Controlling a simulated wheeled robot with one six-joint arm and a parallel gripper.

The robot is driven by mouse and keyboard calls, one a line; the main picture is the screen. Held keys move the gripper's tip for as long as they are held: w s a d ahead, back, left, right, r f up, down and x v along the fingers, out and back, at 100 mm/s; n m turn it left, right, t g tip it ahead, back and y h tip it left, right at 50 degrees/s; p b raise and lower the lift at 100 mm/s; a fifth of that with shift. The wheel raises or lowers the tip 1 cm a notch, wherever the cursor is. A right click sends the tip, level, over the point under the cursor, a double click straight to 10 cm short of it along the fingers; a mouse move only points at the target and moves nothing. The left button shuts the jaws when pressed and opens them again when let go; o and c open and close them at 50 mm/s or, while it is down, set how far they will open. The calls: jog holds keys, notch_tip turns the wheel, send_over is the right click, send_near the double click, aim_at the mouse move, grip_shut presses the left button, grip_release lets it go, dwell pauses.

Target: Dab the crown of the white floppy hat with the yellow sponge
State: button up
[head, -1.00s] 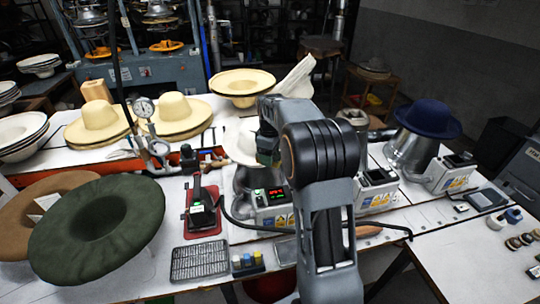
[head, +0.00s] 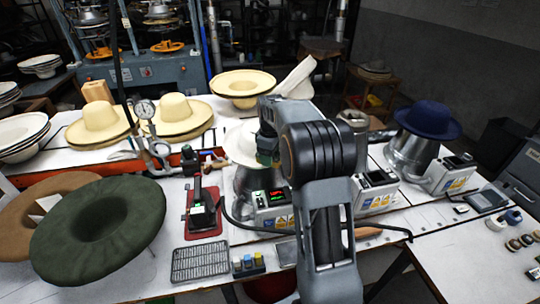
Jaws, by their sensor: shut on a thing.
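The white floppy hat (head: 238,147) sits on a metal hat form (head: 243,184) left of my arm; my wrist and gripper cover its right side. My gripper (head: 266,158) is at the hat's crown, partly hidden behind my arm, and its fingertips are hard to make out. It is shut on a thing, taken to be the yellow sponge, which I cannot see. Whether the held thing touches the crown cannot be told.
A control box (head: 271,207) with a lit display stands under the hat. A dark blue hat (head: 428,118) on another metal form is to the right. A green hat (head: 97,230) and straw-coloured hats (head: 177,113) are left. A wire rack (head: 200,262) lies in front.

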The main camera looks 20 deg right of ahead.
jog(key=shift+w+d+p, duration=0.2)
jog(key=shift+w+p, duration=0.5)
jog(key=shift+w, duration=0.15)
dwell(0.6)
jog(key=shift+s, duration=0.2)
dwell(0.7)
jog(key=shift+s+a+b, duration=0.15)
jog(key=shift+s+b, duration=0.25)
jog(key=shift+s, duration=0.15)
jog(key=shift+s+a+b, duration=0.15)
jog(key=shift+s+b, duration=0.2)
jog(key=shift+s, duration=0.15)
jog(key=shift+r+p, duration=2.05)
jog(key=shift+r, duration=0.5)
jog(key=shift+a+f, duration=0.1)
